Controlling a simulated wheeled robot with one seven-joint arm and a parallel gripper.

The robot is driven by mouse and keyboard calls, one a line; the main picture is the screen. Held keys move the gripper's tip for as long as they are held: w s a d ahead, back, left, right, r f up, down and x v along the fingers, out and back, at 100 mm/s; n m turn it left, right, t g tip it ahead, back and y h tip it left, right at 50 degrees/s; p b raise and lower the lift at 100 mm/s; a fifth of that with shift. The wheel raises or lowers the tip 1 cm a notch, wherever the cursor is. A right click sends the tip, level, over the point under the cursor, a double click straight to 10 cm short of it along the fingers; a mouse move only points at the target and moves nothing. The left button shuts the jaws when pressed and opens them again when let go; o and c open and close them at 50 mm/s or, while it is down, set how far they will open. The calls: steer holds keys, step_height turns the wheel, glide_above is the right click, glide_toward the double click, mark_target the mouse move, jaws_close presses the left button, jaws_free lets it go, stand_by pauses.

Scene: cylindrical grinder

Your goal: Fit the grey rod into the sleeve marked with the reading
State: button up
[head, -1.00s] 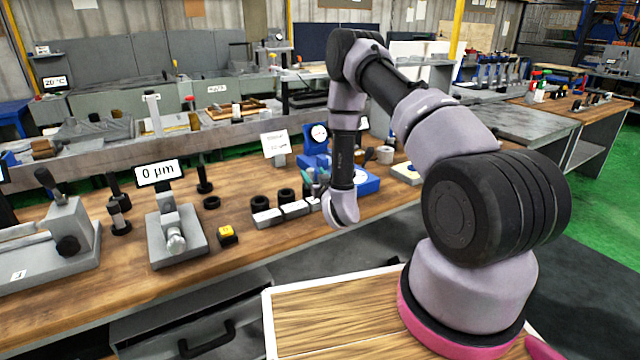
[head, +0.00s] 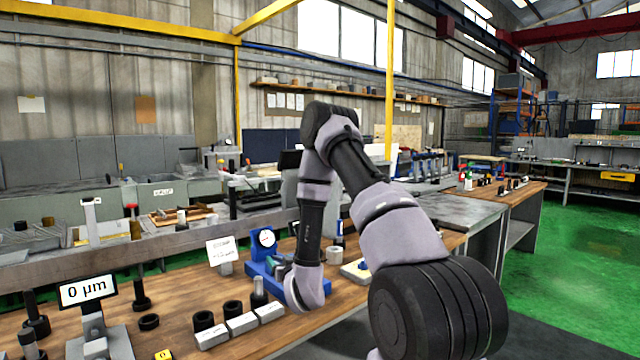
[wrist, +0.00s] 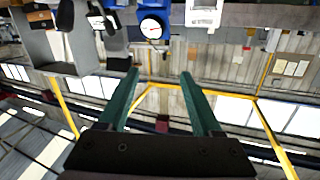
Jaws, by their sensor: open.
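A small grey upright cylinder with a darker top (head: 259,291) stands behind the rightmost of three grey blocks; it may be the grey rod, but I cannot be sure. Two black ring-shaped sleeves (head: 203,320) (head: 233,309) stand behind the other blocks. A third black ring (head: 149,322) lies further left. A display (head: 87,291) reads 0 µm. A white card (head: 221,251) behind the rings carries text too small to read. My gripper (head: 281,267), with green fingers, is near the blue gauge stand. In the wrist view my gripper (wrist: 159,72) is open and empty.
The blue stand (head: 262,267) with a round dial (head: 266,238) is close behind my gripper. The dial also shows in the wrist view (wrist: 152,27).

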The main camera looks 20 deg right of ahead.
steer(key=s+d+r+m+g, duration=0.1)
steer(key=s+r+g, duration=0.1)
steer(key=r, duration=0.9)
steer(key=s+d+r+m+g, duration=0.2)
steer(key=r, duration=0.8)
steer(key=s+a+r+g+y, duration=0.1)
steer(key=s+r+g, duration=0.2)
steer(key=s, duration=1.2)
steer(key=s+a+r+g+y, duration=0.1)
steer(key=s+r, duration=0.6)
steer(key=s, duration=0.7)
steer(key=shift+s+a+r+g, duration=0.2)
steer(key=shift+s+a+g, duration=0.25)
steer(key=shift+g, duration=0.55)
steer(key=shift+w+a, duration=0.1)
